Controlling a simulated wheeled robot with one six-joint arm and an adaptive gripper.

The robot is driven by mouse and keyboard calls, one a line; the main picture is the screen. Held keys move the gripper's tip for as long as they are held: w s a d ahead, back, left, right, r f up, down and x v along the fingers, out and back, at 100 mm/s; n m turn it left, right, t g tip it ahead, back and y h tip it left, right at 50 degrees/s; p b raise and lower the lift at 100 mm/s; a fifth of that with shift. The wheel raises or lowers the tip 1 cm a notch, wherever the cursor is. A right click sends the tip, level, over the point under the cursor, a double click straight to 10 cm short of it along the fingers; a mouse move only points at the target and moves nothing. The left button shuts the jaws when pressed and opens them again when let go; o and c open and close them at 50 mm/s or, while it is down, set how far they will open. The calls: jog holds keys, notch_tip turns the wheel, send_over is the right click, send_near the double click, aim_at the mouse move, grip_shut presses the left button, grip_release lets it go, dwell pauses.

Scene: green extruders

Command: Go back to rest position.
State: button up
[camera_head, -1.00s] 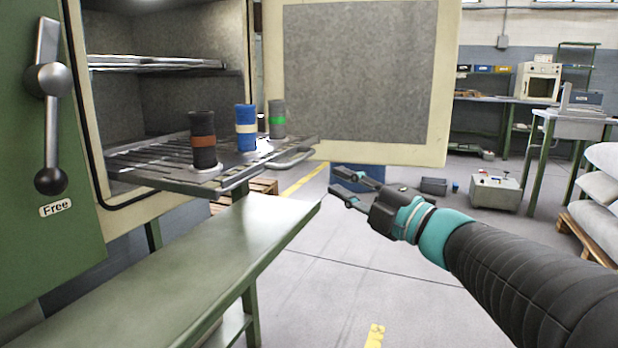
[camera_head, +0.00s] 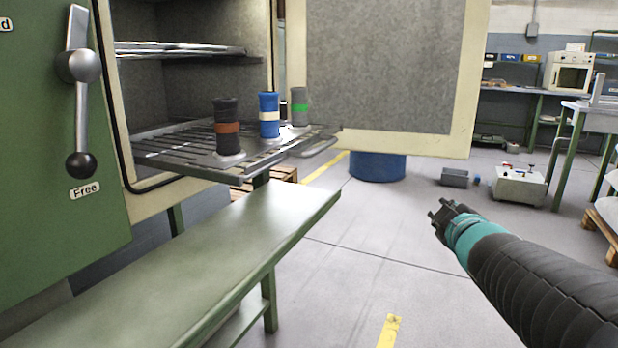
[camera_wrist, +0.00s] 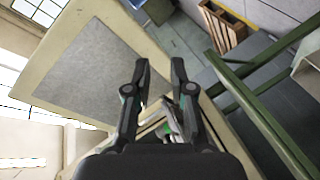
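My gripper (camera_head: 440,213) hangs in free air over the floor, right of the green bench and below the open oven door. In the wrist view my gripper (camera_wrist: 160,75) has its two fingers spread apart with nothing held between them. A black cylinder with a brown band (camera_head: 228,128), a blue cylinder with a cream band (camera_head: 269,116) and a grey cylinder with a green band (camera_head: 299,107) stand upright on the pulled-out oven rack (camera_head: 180,150), well away from my gripper.
The open oven door (camera_head: 464,110) stands behind the rack, and shows in the wrist view. The green bench (camera_head: 230,240) is bare. A blue drum (camera_head: 378,167) and a grey box with knobs (camera_head: 518,185) stand on the floor. The floor (camera_head: 340,260) between bench and arm is clear.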

jog(key=s+f+m+g+h+p, duration=0.25)
jog(key=s+f+m+g, duration=0.6)
jog(key=s, duration=0.45)
jog(key=s+a+r+m+g+y+p, duration=0.1)
jog(key=s+a+y+p, duration=0.3)
jog(key=s+a, duration=0.6)
jog(key=shift+s+r+g+p, duration=0.15)
jog(key=shift+s+g+p, duration=0.3)
jog(key=shift+s+p, duration=0.35)
jog(key=shift+w, duration=0.1)
